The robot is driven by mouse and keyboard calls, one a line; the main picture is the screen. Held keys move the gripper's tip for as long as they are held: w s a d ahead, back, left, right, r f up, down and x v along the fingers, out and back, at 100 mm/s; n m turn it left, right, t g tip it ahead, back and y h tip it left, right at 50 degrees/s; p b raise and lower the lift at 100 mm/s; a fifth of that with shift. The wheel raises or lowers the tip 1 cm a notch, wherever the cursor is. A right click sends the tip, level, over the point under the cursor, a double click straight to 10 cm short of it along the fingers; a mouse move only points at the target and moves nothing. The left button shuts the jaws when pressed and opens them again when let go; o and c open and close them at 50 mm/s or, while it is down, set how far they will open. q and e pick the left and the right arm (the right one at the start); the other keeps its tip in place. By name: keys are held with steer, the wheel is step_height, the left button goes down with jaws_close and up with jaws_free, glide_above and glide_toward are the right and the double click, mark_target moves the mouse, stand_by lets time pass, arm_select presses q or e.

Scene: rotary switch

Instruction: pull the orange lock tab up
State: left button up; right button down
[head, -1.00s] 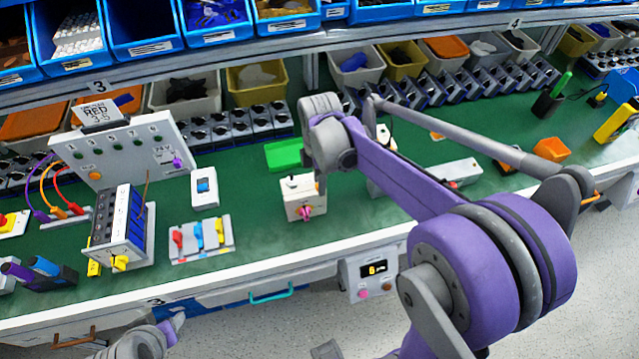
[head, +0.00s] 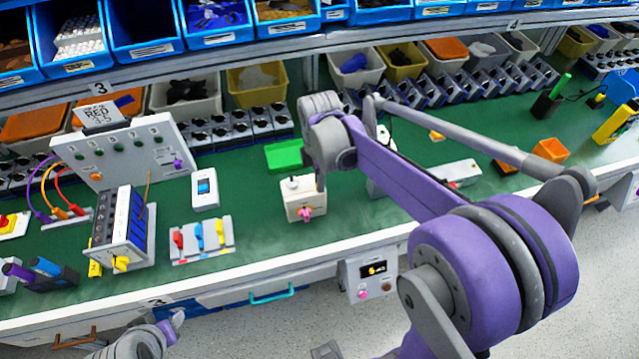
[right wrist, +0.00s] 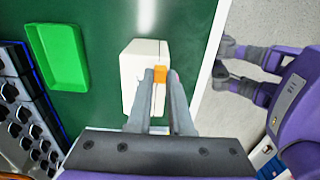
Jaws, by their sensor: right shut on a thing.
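The white switch box (head: 298,206) stands on the green bench mat with a pink knob (head: 305,212) on its front. In the right wrist view the box (right wrist: 138,62) lies just beyond my right gripper (right wrist: 160,75). The fingers are shut on the small orange lock tab (right wrist: 158,90), which shows between them near the tips. In the head view my right gripper (head: 320,183) comes down at the box's right edge, and the tab cannot be made out there. Part of my left gripper (head: 176,322) shows low at the left, off the bench; its jaws are unclear.
A green tray (head: 284,155) lies behind the box. A white plate with red, blue and yellow levers (head: 202,240) is to its left. A meter box (head: 370,279) hangs at the bench's front edge. The mat just left of the box is clear.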

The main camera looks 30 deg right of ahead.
steer(key=shift+r, duration=0.1)
steer(key=c, duration=0.8)
jaws_free()
steer(key=shift+r+p, duration=1.55)
steer(key=shift+r, duration=1.45)
arm_select(q)
steer(key=r, duration=0.1)
steer(key=w+r, duration=0.1)
steer(key=r, duration=0.1)
steer(key=w+r, duration=0.1)
steer(key=shift+r, duration=0.2)
steer(key=shift+s, duration=0.1)
